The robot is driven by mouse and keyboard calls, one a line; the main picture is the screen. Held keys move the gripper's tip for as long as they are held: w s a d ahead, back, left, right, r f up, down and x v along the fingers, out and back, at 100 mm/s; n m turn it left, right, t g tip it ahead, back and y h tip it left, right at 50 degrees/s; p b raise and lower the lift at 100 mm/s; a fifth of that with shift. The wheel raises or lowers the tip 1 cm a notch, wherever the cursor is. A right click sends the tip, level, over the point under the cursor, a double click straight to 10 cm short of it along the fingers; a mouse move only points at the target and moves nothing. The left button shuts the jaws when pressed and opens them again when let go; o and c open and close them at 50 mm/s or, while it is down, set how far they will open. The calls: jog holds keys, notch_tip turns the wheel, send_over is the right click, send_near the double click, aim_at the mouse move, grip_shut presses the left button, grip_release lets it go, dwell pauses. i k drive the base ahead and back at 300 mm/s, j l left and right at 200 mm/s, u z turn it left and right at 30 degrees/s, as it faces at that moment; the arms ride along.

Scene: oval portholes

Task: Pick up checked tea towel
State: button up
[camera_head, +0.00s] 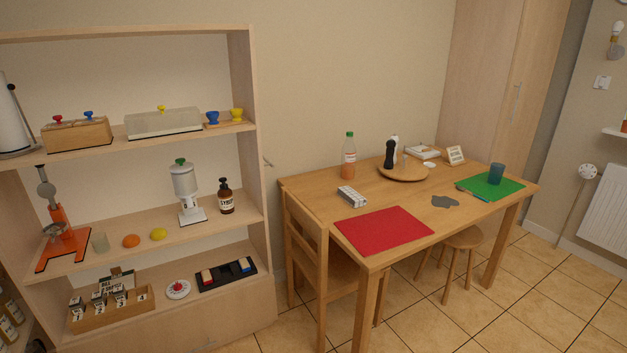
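I cannot make out a clearly checked tea towel in this view. A small white and dark-grey patterned block (351,196) lies on the left part of the wooden table (310,197), behind the red mat; it is too small to tell whether it is folded cloth or a box. A flat grey irregular patch (445,201) lies near the table's front edge, with no check pattern visible. My gripper is not in view.
The table also holds a red mat (384,230), a bottle (349,158), a round wooden board (404,175), and a blue cup (496,173) on a green mat (508,190). A chair (309,240) and stool (463,238) stand close by. A loaded shelf (240,130) is left. Floor at right is clear.

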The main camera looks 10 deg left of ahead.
aim_at(349, 195)
jog(key=i+j+u, duration=0.1)
jog(key=i, duration=0.7)
jog(key=i+j+u, duration=0.1)
jog(key=i, duration=0.7)
